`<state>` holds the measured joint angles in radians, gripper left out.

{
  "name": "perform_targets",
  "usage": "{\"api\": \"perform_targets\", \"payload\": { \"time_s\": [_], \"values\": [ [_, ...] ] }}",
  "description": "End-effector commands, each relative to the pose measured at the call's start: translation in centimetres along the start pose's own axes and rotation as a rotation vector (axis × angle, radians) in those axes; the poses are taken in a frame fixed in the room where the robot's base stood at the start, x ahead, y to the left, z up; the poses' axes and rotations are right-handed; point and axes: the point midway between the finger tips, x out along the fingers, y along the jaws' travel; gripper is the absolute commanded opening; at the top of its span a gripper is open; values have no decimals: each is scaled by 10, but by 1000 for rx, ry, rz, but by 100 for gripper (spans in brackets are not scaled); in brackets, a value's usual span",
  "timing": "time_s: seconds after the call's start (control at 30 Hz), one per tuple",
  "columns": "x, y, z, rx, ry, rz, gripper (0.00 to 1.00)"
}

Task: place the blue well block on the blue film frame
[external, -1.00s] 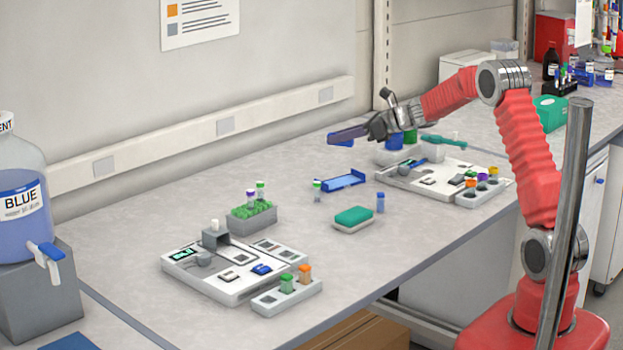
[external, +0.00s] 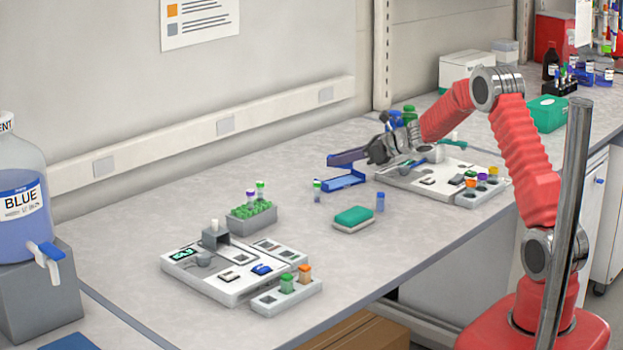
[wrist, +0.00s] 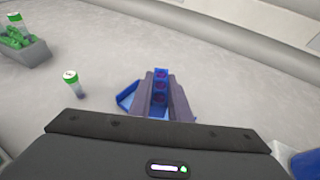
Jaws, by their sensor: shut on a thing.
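The blue well block (wrist: 160,88) is between the two fingers of my gripper (wrist: 161,84) in the wrist view, with dark reddish wells along its top. The external view shows my gripper (external: 342,158) shut on it and low over the bench. The blue film frame (external: 343,181) lies on the bench just below the fingers. In the wrist view the frame (wrist: 127,95) shows to the left of the block, partly hidden by the block and fingers. I cannot tell whether the block touches the frame.
A capped vial (external: 317,190) stands left of the frame. A grey rack of green tubes (external: 252,217) stands further left. A white station (external: 405,180) lies to the right.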

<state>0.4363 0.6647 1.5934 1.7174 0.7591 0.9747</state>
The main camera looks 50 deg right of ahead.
Motion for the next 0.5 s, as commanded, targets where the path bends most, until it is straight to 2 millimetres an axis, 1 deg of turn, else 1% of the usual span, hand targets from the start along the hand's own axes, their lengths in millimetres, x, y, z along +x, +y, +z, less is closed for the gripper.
{"api": "perform_targets", "payload": {
  "time_s": [0.13, 0.23, 0.33, 0.5],
  "values": [
    [7, 0, -18, 3, 2, 1, 0],
    [11, 0, -28, 1, 2, 1, 0],
    [13, 0, -32, 1, 1, 0, 0],
    [13, 0, -32, 0, 1, 0, 0]
  ]
}}
